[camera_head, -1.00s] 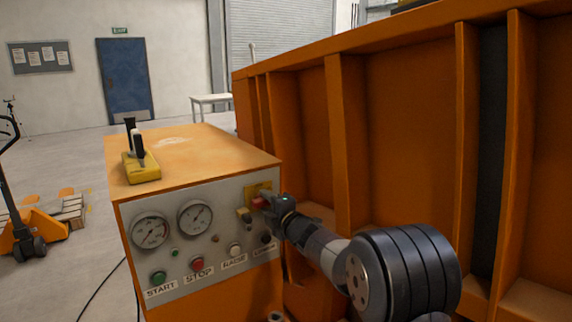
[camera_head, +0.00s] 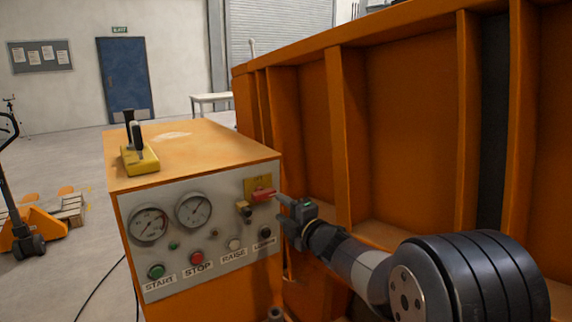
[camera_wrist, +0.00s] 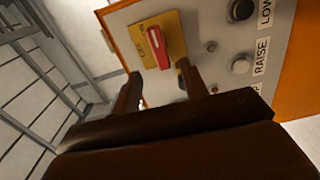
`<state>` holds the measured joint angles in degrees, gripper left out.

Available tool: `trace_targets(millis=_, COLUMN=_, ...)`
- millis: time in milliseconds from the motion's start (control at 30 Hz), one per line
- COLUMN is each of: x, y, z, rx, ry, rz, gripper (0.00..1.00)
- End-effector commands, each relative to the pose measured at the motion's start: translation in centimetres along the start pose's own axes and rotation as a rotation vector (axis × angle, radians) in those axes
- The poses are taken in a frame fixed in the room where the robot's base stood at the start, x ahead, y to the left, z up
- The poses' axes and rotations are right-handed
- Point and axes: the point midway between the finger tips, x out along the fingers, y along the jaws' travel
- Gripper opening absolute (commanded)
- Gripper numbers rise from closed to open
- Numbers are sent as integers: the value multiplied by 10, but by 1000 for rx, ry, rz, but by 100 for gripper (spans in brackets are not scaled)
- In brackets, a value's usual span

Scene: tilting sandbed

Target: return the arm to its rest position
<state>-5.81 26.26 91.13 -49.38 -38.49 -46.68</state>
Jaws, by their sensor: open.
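My gripper (camera_head: 282,208) is open and empty in the head view, just right of the control panel (camera_head: 215,265). My arm reaches in from the lower right. The red rotary switch (camera_head: 263,195) on its yellow plate stands at the panel's upper right, apart from the fingers. In the wrist view, the two fingers of my gripper (camera_wrist: 155,85) are spread, with the red switch (camera_wrist: 157,48) beyond them and nothing between them.
The orange sandbed wall (camera_head: 405,130) rises close behind my arm. The orange control cabinet (camera_head: 190,150) carries a yellow lever box (camera_head: 140,160) on top. The panel has gauges and several buttons. A pallet jack (camera_head: 30,230) stands at the left.

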Motion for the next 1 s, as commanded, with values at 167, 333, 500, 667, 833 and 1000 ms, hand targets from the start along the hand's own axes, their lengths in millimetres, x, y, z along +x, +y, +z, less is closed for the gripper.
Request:
trace_targets(millis=167, x=33, y=2, z=-1, rx=-1, ry=2, rz=-1, gripper=42)
trace_targets(millis=333, x=61, y=2, z=-1, rx=-1, ry=2, rz=-1, gripper=42)
trace_targets(millis=500, x=84, y=1, z=0, rx=-20, ry=0, rz=0, gripper=42)
trace_targets(millis=667, x=82, y=0, z=0, rx=-161, ry=0, rz=0, gripper=42)
trace_targets(millis=833, x=82, y=0, z=0, rx=-300, ry=0, rz=0, gripper=42)
trace_targets(millis=1000, x=82, y=1, z=0, rx=-435, ry=0, rz=0, gripper=42)
